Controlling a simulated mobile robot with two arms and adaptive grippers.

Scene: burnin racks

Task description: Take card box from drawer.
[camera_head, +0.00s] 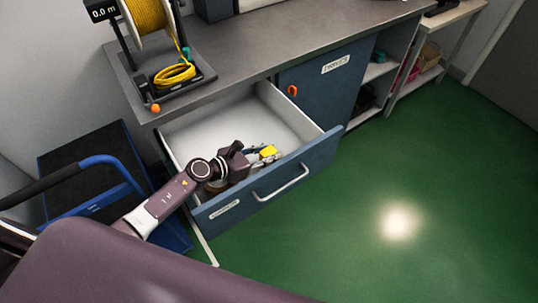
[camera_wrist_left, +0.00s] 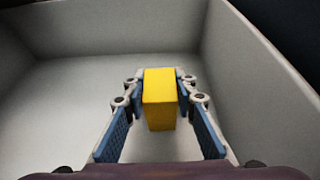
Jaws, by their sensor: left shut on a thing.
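A small yellow card box (camera_head: 268,152) is inside the open drawer (camera_head: 318,147), near its front panel. In the left wrist view the yellow box (camera_wrist_left: 160,98) stands upright between the two fingertips of my left gripper (camera_wrist_left: 160,82), which touch its sides. My left gripper (camera_head: 262,155) reaches down into the drawer in the head view and is shut on the box. Whether the box touches the drawer floor is hard to tell. My right gripper is not in view.
The grey worktop (camera_head: 260,45) overhangs the drawer's back. A cable reel stand (camera_head: 160,75) with yellow cable sits on it. A blue cabinet door (camera_head: 325,85) is right of the drawer. A blue cart (camera_head: 85,165) stands at left. Green floor (camera_head: 400,180) is clear at right.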

